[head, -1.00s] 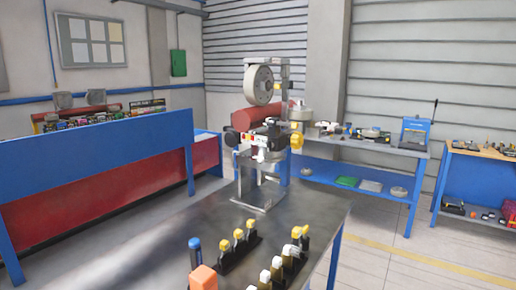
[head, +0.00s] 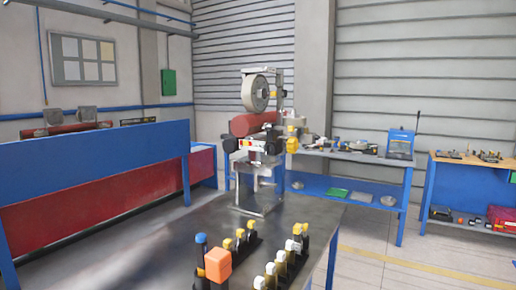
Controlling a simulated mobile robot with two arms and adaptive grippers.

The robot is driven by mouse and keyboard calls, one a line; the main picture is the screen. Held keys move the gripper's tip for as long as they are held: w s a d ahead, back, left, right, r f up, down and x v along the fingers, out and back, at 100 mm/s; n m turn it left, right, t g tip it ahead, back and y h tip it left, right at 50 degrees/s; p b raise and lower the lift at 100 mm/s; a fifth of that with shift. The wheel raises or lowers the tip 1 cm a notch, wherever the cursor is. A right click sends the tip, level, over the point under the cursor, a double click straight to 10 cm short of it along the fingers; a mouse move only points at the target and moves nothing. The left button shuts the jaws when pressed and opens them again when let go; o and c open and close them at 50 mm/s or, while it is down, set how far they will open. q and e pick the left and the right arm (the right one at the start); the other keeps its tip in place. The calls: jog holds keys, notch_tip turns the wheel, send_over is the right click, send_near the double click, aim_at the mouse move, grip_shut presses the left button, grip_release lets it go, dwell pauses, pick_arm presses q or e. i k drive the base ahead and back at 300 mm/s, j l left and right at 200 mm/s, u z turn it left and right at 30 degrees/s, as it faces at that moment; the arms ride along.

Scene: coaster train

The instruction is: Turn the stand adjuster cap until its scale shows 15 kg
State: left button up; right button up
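The stand (head: 248,187) stands upright on the dark metal table (head: 180,245). It carries a car-like assembly (head: 258,146) with a large grey wheel (head: 255,93) above it. Yellow parts (head: 292,145) sit on the assembly's right side, and a dark blue part is on its left. I cannot tell which part is the adjuster cap, and no scale can be read at this size. Neither of my grippers shows in the head view.
An orange block (head: 218,265), a blue-capped item (head: 201,239) and two rows of yellow- and white-topped tools (head: 282,262) stand at the table's front. A blue partition (head: 90,155) is left. Blue benches (head: 345,183) stand behind right. The floor (head: 375,262) right of the table is clear.

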aim_at(292, 145)
jog(key=u, duration=0.45)
jog(key=i+l+u, duration=0.4)
jog(key=l, duration=0.25)
jog(key=l+u, duration=0.15)
jog(key=l, duration=0.2)
jog(key=i+l+u, duration=0.2)
jog(key=l, duration=0.15)
jog(key=k, duration=0.1)
